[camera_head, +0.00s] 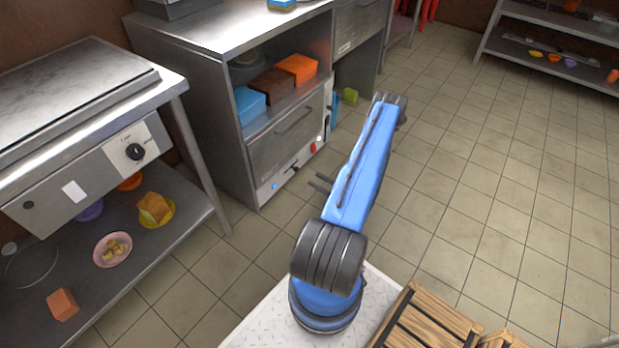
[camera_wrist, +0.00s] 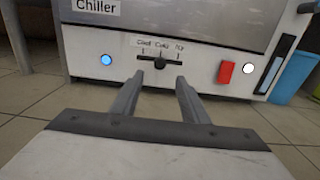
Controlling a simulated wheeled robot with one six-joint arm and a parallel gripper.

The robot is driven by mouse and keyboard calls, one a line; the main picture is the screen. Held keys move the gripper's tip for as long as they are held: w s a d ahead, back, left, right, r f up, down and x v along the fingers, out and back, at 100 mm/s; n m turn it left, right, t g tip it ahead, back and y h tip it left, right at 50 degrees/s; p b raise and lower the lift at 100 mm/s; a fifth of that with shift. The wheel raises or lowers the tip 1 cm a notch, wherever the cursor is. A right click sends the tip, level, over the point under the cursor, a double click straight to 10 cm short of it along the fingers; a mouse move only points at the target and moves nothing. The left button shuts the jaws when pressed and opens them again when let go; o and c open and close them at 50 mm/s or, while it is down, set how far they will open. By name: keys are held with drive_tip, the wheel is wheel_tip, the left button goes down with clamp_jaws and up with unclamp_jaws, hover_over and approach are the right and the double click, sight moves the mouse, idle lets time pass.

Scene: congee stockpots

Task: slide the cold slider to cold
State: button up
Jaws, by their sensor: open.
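The cold slider is a small dark knob (camera_wrist: 160,61) on a horizontal dark slot in the chiller's pale lower panel. In the wrist view it stands near the middle of the slot, below three small labels that seem to read Cool, Cold and Icy. The slider panel (camera_head: 293,168) also shows in the head view, where the knob is too small to read. My gripper (camera_wrist: 159,79) is open and empty, its two fingers pointing at the panel on either side of the knob's line, seemingly short of it. In the head view my gripper (camera_head: 319,183) is in front of the chiller.
A lit blue button (camera_wrist: 106,59) is left of the slot; a red rocker (camera_wrist: 225,73) and a white round light (camera_wrist: 248,68) are to its right. A blue bin (camera_wrist: 293,75) stands beside the chiller. Wooden crates (camera_head: 430,325) are near my base. Open tiled floor lies to the right.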

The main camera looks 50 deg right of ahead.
drive_tip(key=s, duration=0.7)
drive_tip(key=shift+d, duration=0.25)
idle(0.3)
